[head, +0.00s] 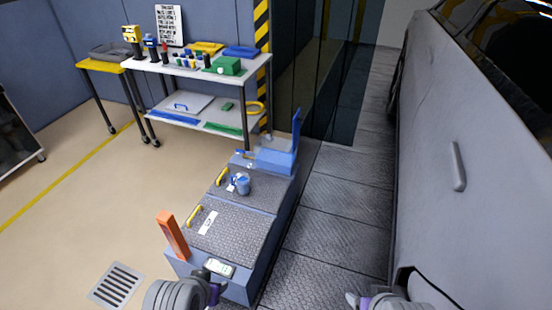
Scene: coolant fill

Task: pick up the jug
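A small blue jug (242,184) stands on the grey tread-plate top of a long low blue cabinet (236,220), near the middle of the view. It looks upright, with a pale part on its left side. My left gripper (214,287) is low in the view at the cabinet's near end, well short of the jug and apart from it. My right gripper (362,300) is at the bottom edge, right of the cabinet over the floor plates and partly cut off. Neither gripper's finger gap shows clearly.
Yellow handles (193,216) and an orange post (173,235) line the cabinet's left side. A raised blue lid (294,142) is at its far end. A grey vehicle (470,160) stands at right. A loaded shelf cart (200,68) is behind. The beige floor at left is mostly clear.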

